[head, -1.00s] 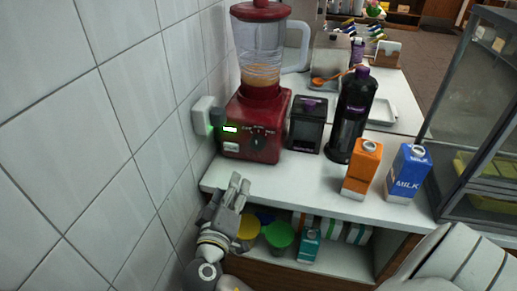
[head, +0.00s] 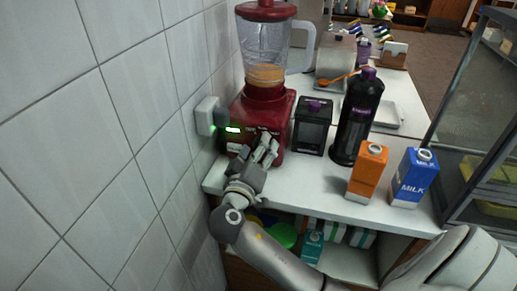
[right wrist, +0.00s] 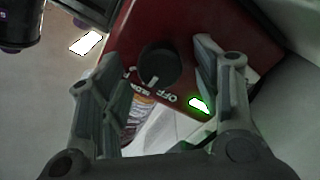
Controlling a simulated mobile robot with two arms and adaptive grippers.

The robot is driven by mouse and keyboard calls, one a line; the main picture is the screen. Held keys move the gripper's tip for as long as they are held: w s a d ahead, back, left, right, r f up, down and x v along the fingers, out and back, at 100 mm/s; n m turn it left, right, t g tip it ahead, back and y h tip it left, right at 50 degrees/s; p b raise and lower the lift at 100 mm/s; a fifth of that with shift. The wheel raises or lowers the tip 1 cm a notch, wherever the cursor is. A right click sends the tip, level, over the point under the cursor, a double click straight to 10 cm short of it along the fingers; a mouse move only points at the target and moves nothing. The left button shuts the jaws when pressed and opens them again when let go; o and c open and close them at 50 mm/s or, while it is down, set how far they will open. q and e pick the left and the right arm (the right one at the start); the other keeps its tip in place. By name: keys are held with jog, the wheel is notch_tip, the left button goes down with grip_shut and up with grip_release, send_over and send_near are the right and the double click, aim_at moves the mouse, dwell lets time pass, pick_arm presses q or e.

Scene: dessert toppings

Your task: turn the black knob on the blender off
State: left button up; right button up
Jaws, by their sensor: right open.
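The red blender (head: 265,105) stands on the counter beside the tiled wall, its clear jug holding some orange-brown contents. My right gripper (head: 262,150) is at the blender's front panel and hides the knob in the head view. In the right wrist view the black knob (right wrist: 158,64) lies between the spread fingers of my right gripper (right wrist: 160,60), with a visible gap to each side. A short white mark on the knob faces the printed labels, near "OFF". The green-lit display (head: 233,130) is on; it also shows in the right wrist view (right wrist: 199,105). My left gripper is out of view.
A black box-shaped appliance (head: 312,127) and a tall black bottle (head: 356,120) stand right of the blender. Orange (head: 367,170) and blue (head: 412,178) cartons stand near the counter's front edge. A white wall plug (head: 207,116) is left of the blender. A shelf with containers lies below.

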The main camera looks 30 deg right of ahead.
jog(key=shift+w+d, duration=0.1)
jog(key=shift+c, duration=0.3)
jog(key=c, duration=1)
jog(key=n+p, duration=0.3)
jog(key=shift+r, duration=0.15)
jog(key=shift+n+p, duration=1.65)
jog(key=shift+n, duration=0.85)
